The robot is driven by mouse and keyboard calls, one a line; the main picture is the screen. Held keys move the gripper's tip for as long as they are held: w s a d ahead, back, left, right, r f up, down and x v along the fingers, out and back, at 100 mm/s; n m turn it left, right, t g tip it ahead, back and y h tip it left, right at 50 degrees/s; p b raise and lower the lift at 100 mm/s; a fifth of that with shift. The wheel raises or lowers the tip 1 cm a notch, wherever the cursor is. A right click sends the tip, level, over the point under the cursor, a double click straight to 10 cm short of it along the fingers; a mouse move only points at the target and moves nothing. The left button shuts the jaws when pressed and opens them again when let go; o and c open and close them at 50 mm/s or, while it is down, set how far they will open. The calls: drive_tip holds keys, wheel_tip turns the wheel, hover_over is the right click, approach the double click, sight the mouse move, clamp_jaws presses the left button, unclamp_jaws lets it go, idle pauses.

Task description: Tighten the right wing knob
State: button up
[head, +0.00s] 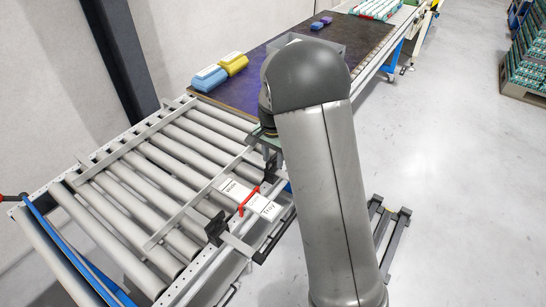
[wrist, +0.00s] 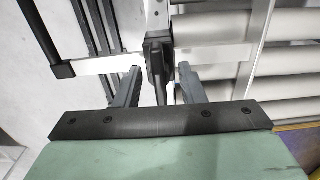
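The right wing knob (wrist: 157,62) is a dark, narrow, upright piece on the rail in the wrist view. My gripper (wrist: 158,70) has its two grey fingers apart, one on each side of the knob. A gap shows between each fingertip and the knob, so the gripper looks open around it without gripping. In the head view my arm hides most of the gripper and the knob. Another black knob-like fitting (head: 215,228) sits at the near left end of the guide frame.
The roller conveyor (head: 125,170) lies at the left with a metal guide rail across it. A red handle (head: 249,200) stands beside white labels.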

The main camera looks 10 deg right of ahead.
sight(273, 158)
drive_tip(key=shift+r, duration=0.1)
wheel_tip(273, 158, up, 17)
drive_tip(key=shift+r+b, duration=0.15)
drive_tip(key=shift+b, duration=0.15)
drive_tip(key=shift+s, duration=0.15)
drive_tip(key=s+f+n, duration=0.2)
drive_tip(key=s+n, duration=0.1)
drive_tip(key=s, duration=0.7)
drive_tip(key=s+a+f+n, duration=0.1)
drive_tip(key=s+f+n, duration=0.2)
drive_tip(key=s, duration=0.7)
drive_tip(key=s+f+n, duration=0.3)
drive_tip(key=s+n, duration=0.1)
drive_tip(key=s, duration=0.6)
drive_tip(key=shift+s+a, duration=0.2)
drive_tip(key=shift+a, duration=0.1)
